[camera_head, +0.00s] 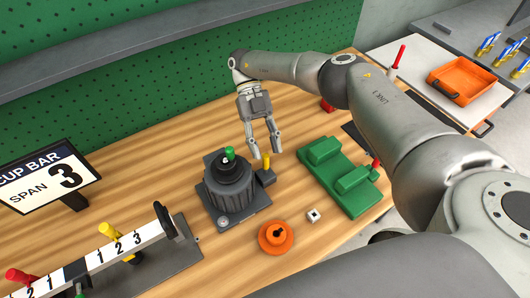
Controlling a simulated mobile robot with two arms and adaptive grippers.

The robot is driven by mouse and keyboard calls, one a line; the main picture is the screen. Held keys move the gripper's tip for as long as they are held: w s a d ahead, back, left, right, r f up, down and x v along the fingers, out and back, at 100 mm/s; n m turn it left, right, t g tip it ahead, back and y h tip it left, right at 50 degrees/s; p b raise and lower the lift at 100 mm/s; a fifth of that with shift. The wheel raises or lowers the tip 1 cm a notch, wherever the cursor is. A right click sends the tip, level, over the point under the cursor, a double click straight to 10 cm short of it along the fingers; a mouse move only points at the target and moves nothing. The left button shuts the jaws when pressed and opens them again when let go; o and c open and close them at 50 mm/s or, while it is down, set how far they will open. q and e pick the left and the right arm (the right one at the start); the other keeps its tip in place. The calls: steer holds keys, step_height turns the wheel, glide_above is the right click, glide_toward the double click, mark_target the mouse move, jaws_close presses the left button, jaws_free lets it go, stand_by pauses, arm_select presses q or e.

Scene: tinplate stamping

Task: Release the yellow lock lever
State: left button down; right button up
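The yellow lock lever (266,161) stands upright at the right side of the dark grey stamping unit (231,187), by a small dark block. The unit has a round ribbed body with a green-topped knob (229,153). My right gripper (265,152) points down just behind and above the yellow lever. Its two fingers are spread, with the lever's top showing between or just in front of the tips. I cannot tell whether they touch it. My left gripper is not in view.
A green fixture (341,178) stands right of the unit. An orange round piece (276,237) and a small white block (313,216) lie in front. A span sign (48,178) and a numbered bar (115,252) are at left. An orange tray (467,80) is at far right.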

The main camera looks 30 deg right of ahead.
steer(key=shift+r, duration=2.65)
steer(key=shift+r, duration=0.1)
